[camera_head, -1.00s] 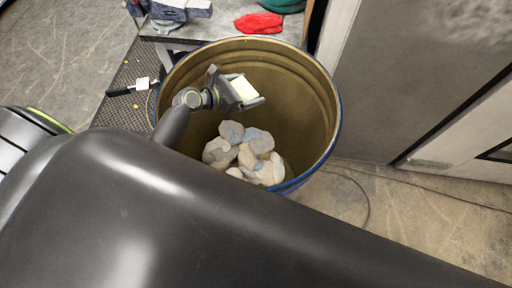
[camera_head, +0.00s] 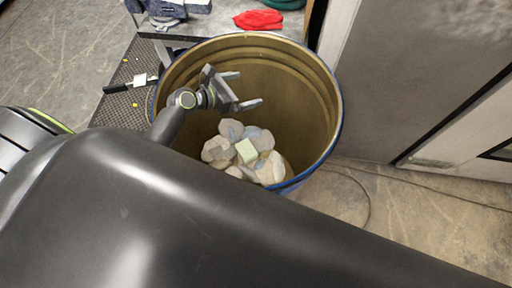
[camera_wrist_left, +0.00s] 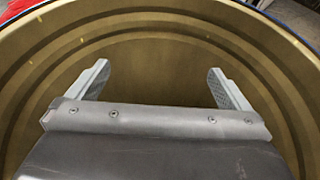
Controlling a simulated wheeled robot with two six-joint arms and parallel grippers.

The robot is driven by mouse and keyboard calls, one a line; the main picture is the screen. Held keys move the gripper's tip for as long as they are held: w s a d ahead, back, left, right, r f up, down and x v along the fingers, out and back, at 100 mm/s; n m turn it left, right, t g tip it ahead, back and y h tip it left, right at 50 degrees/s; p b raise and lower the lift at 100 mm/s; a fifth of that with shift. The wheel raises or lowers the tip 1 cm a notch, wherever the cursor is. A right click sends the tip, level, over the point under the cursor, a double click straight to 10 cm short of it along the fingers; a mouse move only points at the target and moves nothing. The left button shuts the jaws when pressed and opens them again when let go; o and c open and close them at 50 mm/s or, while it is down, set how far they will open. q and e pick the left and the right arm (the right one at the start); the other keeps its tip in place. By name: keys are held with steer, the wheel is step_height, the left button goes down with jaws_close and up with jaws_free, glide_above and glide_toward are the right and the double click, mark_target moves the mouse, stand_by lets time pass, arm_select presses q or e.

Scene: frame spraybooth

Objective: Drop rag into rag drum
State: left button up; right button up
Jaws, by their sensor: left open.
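The rag drum (camera_head: 310,85) is a large open drum with a tan inside and a blue outer rim. Its inner wall also fills the left wrist view (camera_wrist_left: 150,22). My left gripper (camera_head: 250,90) is inside the drum's mouth, above and apart from the rag. Its fingers are spread and empty, as the left wrist view shows too (camera_wrist_left: 158,85). My right gripper is not in view.
Behind the drum is a grey bench (camera_head: 215,22) with a red cloth (camera_head: 259,19) on it. A dark-handled scraper (camera_head: 130,85) lies on a perforated mat left of the drum. A grey cabinet or door (camera_head: 410,75) stands to the right. A cable (camera_head: 366,195) runs along the floor.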

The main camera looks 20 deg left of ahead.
arm_select(q)
steer(key=b+v, duration=0.2)
steer(key=v, duration=1.4)
steer(key=shift+s+a+f, duration=0.1)
steer(key=shift+s, duration=0.05)
